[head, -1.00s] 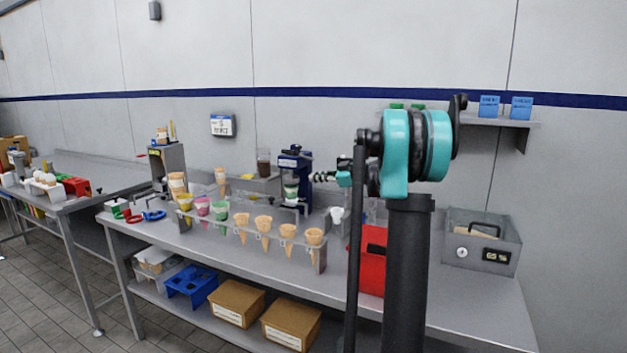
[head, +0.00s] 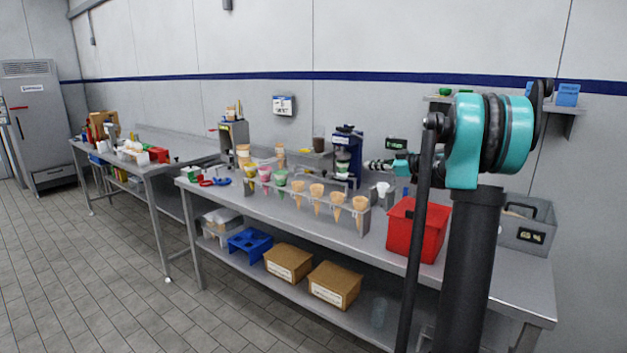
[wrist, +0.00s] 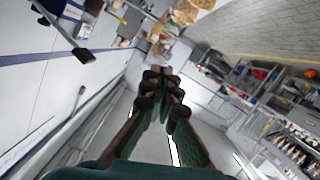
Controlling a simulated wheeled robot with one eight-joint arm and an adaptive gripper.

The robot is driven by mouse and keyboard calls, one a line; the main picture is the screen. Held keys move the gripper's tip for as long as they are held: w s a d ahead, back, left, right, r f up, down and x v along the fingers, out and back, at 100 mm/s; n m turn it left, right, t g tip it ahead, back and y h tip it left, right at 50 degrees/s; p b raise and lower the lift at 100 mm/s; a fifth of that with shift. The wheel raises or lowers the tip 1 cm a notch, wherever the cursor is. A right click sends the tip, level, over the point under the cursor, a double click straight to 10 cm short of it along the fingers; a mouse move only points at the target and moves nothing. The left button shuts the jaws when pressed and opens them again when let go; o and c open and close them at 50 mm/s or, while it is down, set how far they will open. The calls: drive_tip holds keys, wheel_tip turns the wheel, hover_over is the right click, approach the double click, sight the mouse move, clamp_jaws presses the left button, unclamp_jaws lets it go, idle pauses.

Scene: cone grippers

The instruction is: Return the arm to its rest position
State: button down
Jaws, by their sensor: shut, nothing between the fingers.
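My gripper (wrist: 163,78) shows in the wrist view with its two dark fingers drawn together at the middle and nothing between them. In the head view my arm rises at the right, with a dark post and a teal joint. The wrist view is tilted, with the room seen at an angle.
A steel bench (head: 390,245) carries a cone rack (head: 355,222), a blue machine (head: 346,160), a red bin (head: 417,230) and a grey box (head: 524,225). A second bench (head: 165,158) stands left, near a fridge (head: 37,120). The tiled floor (head: 110,270) is clear at front left.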

drive_tip(key=s+a+f+m+g+h, duration=0.2)
drive_tip(key=s+a+f+m, duration=0.15)
drive_tip(key=s+f, duration=0.6)
drive_tip(key=s+a+f+m+g+h, duration=0.2)
drive_tip(key=s+a+f+m+h, duration=0.3)
drive_tip(key=s, duration=0.7)
drive_tip(key=s+d+f+m+h, duration=0.1)
drive_tip(key=s+d+f, duration=0.1)
drive_tip(key=s+f, duration=0.3)
drive_tip(key=s+d+f+m+g+h, duration=0.1)
drive_tip(key=s+f, duration=0.4)
drive_tip(key=s, duration=0.5)
drive_tip(key=s+d+f+m+h, duration=0.2)
drive_tip(key=s+f, duration=0.3)
drive_tip(key=s, duration=0.3)
drive_tip(key=shift+s+d+m+g, duration=0.4)
drive_tip(key=shift+d+m, duration=0.25)
drive_tip(key=shift+d, duration=0.15)
